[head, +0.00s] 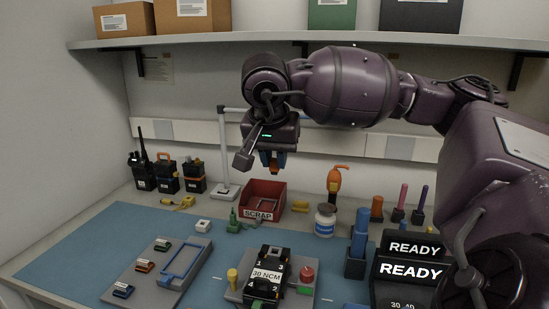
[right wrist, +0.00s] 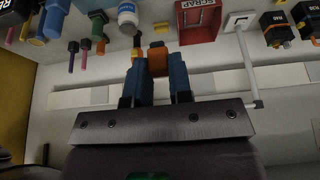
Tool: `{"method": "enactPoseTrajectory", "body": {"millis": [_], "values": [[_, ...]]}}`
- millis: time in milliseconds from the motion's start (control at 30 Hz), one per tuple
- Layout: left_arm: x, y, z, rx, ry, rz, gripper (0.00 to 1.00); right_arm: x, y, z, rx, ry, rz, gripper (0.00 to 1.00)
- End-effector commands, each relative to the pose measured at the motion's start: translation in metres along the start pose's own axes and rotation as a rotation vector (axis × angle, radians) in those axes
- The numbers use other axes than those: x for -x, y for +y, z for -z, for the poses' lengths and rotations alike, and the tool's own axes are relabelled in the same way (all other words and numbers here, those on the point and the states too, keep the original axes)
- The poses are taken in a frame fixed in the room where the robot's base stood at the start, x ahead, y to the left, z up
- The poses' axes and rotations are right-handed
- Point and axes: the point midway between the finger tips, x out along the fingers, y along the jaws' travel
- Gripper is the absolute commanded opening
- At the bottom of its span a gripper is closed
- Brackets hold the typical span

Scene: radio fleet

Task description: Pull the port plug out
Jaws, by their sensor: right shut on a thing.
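My right gripper (head: 273,165) is raised over the bench, above the red scrap bin, with its fingers pointing down. In the right wrist view its blue fingers are closed on a small orange plug (right wrist: 157,62). The plug is clear of everything but the fingers. A black radio (head: 266,280) labelled 30 NCM lies in a grey fixture (head: 233,296) at the front of the bench, well below the gripper. I cannot make out its port. My left gripper is not in view.
The red scrap bin (head: 262,212) stands at the back of the blue mat (head: 100,238). A white lamp stand (head: 222,150) is left of the gripper. A white jar (head: 325,220), an orange-topped driver (head: 334,182) and a READY display (head: 412,269) stand to the right. A shelf (head: 300,38) runs above.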

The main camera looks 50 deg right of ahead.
Motion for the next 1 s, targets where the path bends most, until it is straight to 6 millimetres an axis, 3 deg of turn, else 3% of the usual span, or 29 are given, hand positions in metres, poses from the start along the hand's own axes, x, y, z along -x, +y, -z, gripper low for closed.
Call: {"method": "enactPoseTrajectory", "body": {"millis": [1000], "values": [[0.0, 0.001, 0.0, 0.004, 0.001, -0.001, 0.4, 0.012, 0.0, 0.005, 0.0, -0.001, 0.001, 0.0]]}}
